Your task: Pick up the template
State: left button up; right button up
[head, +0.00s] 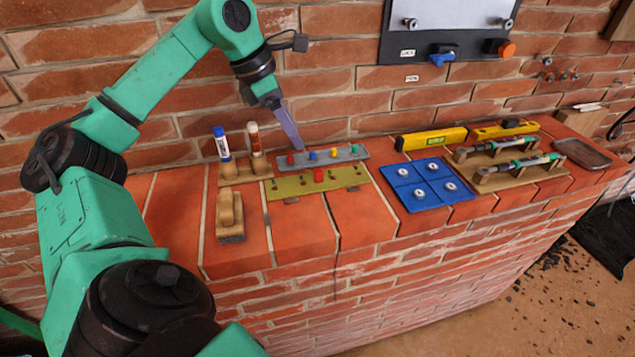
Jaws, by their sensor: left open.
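The template seems to be the flat olive-yellow plate (343,178) with a red knob (319,175), lying on the brick ledge near its left half. My left gripper (297,146) comes down from the upper left, behind the plate and above the left end of a grey strip (348,153) with coloured pegs. It is open, seen nearly edge-on, with nothing visible between its fingers. It appears apart from the plate. My right gripper does not show.
Left of the plate are a wooden holder with two markers (222,144) and a wooden-handled brush (230,218). To the right are a blue tray (404,195), yellow levels (432,139), tools on a wooden rack (520,172) and a brown dish (583,153). The brick wall rises close behind.

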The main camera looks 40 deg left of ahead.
aim_at(317, 171)
pick_arm(q)
jog(key=x, duration=1.1)
jog(key=shift+d, duration=0.4)
jog(key=shift+w+f, duration=0.15)
grip_shut()
